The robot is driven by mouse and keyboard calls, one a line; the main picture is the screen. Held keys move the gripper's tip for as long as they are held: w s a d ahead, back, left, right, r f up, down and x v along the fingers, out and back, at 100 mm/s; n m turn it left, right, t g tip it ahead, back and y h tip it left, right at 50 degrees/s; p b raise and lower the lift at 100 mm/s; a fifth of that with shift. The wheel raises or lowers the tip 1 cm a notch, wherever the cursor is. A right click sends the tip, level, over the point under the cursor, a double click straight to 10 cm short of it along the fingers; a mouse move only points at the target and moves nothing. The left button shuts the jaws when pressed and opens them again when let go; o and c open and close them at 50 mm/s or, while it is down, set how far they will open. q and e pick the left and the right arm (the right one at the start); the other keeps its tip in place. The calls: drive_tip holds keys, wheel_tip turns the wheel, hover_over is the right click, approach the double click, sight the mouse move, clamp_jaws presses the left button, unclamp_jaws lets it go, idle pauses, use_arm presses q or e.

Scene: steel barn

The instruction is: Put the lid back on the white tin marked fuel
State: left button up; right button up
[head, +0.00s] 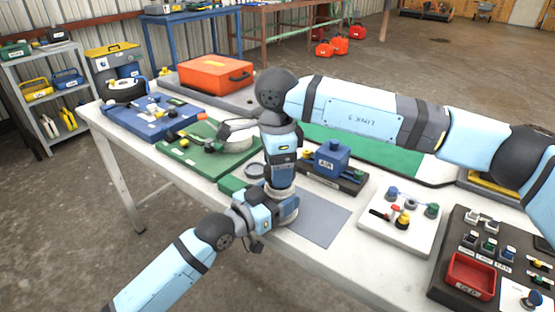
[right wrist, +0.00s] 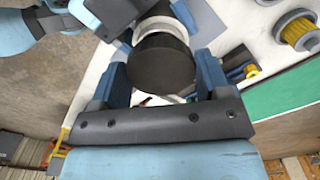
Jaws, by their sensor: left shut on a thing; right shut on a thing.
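A black round lid (right wrist: 160,62) shows in the right wrist view between the fingers of my right gripper (right wrist: 160,72), which is shut on it. Just beyond it is the white rim of the tin (right wrist: 163,26). I cannot tell whether lid and tin touch. My left gripper (head: 266,212) is shut on the tin from the left, low over the table's front edge; it also shows in the right wrist view (right wrist: 92,14). In the head view my right gripper (head: 280,183) points down right above it, and the lid and fuel marking are hidden.
A grey mat (head: 318,224) lies beside my grippers on the white table. A blue block on a dark base (head: 328,163), a green board (head: 190,158) and a white board with knobs (head: 386,228) stand close around. A red tray (head: 470,277) is at right.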

idle(0.4)
drive_tip(key=shift+f, duration=0.85)
drive_tip(key=shift+f, duration=0.55)
use_arm(q)
drive_tip(key=c, duration=0.4)
use_arm(e)
drive_tip(key=o, duration=0.6)
use_arm(q)
drive_tip(key=shift+c, duration=0.2)
use_arm(e)
drive_tip(key=o, duration=0.3)
